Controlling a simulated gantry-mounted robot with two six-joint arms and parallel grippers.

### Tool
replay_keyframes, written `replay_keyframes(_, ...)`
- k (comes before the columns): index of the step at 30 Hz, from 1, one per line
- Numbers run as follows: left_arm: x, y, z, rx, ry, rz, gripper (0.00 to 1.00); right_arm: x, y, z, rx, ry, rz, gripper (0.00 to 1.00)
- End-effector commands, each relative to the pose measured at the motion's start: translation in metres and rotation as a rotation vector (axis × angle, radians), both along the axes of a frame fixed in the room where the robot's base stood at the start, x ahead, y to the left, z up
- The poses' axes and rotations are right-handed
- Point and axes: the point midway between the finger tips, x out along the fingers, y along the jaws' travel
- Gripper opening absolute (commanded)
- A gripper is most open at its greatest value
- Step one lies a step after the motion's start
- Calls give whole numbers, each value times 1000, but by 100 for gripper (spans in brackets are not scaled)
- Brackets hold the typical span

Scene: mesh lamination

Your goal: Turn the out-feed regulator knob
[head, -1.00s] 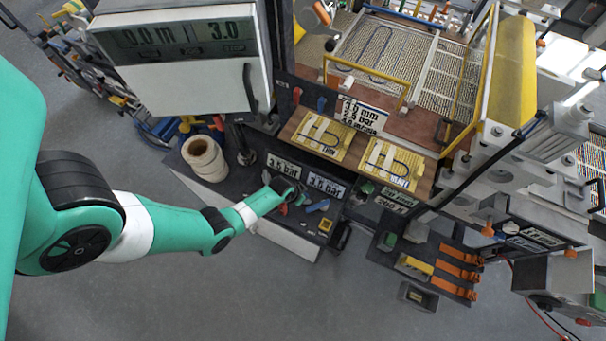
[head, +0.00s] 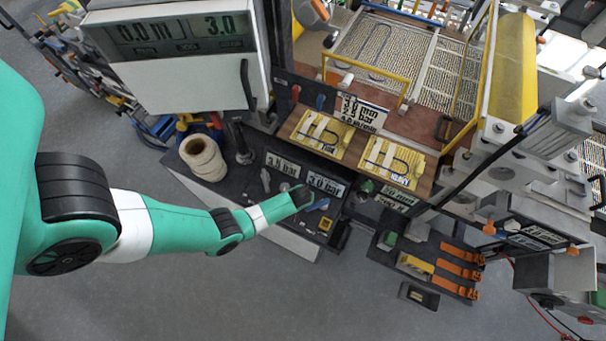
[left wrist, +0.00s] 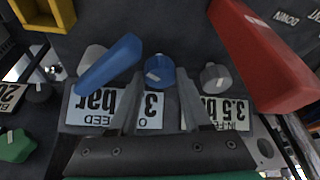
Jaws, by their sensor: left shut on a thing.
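My left gripper (head: 305,195) reaches the regulator panel from the left, at the second pressure readout. In the left wrist view its two fingers (left wrist: 160,78) stand either side of a round blue knob (left wrist: 159,71) with a white mark, and are shut on it. The out-feed readout (left wrist: 97,106) lies below that knob, partly hidden by a finger; in the head view the same readout (head: 326,184) looks like 3.0 bar. The in-feed readout (left wrist: 228,112) is to the right in the wrist view. My right gripper is not in view.
Close to the fingers are a blue lever (left wrist: 112,60), a grey knob (left wrist: 215,77) and a large red lever (left wrist: 262,52). A yellow square socket (left wrist: 42,12) and a green knob (left wrist: 15,146) are at the left. A white roll (head: 202,158) stands on the bench.

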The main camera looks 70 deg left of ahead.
Motion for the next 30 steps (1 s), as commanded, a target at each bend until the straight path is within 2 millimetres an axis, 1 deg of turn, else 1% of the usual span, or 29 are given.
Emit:
replay_keyframes(9, 1, 0, 0, -1, 0, 85, 0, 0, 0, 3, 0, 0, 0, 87)
replay_keyframes(21, 1, 0, 0, -1, -1, 92, 0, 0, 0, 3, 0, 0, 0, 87)
replay_keyframes(22, 1, 0, 0, -1, -1, 92, 53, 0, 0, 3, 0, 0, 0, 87)
replay_keyframes(23, 1, 0, 0, -1, -1, 92, 59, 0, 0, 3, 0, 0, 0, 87)
replay_keyframes(24, 1, 0, 0, -1, -1, 92, 61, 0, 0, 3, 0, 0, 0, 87)
replay_keyframes(30, 1, 0, 0, -1, 0, 91, 61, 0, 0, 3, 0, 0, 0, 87)
